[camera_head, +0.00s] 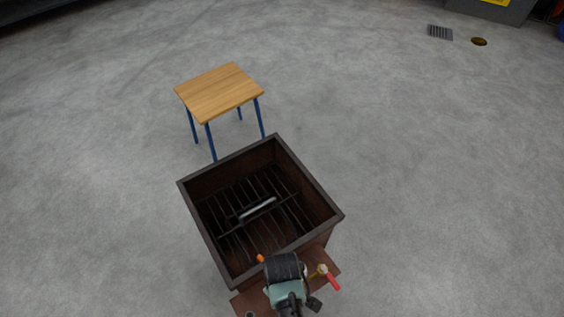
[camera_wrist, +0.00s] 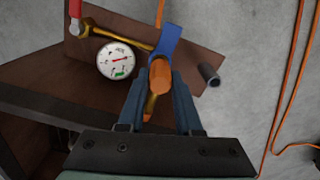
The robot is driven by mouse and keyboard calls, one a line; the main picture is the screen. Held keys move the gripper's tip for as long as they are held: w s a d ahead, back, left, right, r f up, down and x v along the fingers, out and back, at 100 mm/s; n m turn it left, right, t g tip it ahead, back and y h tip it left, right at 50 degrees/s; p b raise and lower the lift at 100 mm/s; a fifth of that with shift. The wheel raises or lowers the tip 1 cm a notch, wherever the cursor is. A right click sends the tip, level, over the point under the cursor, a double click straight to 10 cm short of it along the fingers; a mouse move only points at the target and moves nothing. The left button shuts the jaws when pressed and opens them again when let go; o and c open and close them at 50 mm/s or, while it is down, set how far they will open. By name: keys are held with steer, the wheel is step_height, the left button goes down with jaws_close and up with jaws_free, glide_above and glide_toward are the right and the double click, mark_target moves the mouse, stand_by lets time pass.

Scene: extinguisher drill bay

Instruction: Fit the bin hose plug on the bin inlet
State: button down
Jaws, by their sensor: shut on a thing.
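The bin hose plug appears to be the orange cylindrical piece with blue around it (camera_wrist: 160,76) in the wrist view. My gripper (camera_wrist: 160,92) is shut on it, one finger on each side. Orange hose (camera_wrist: 159,14) runs away at the top. A short dark grey pipe stub (camera_wrist: 209,74), which looks like the bin inlet, stands on the brown plate to the right of the plug and apart from it. In the head view my gripper (camera_head: 285,268) is over the bin's near edge, with a small orange part (camera_head: 261,259) beside it. The plug's far end is hidden.
The dark open bin (camera_head: 190,215) holds a grate. Its brown plate (camera_head: 240,303) bears a pressure gauge (camera_wrist: 115,61) and a yellow valve part (camera_wrist: 122,36) with a red handle (camera_head: 333,283). Loose orange hose (camera_wrist: 291,75) lies on the floor. A wooden table (camera_head: 218,92) stands behind the bin.

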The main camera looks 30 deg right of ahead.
steer(key=shift+f+b, duration=0.5)
steer(key=shift+f, duration=0.3)
steer(key=c, duration=0.5)
jaws_free()
steer(key=shift+r, duration=0.1)
step_height(320, 180, up, 13)
steer(key=p, duration=0.4)
steer(key=shift+p, duration=0.35)
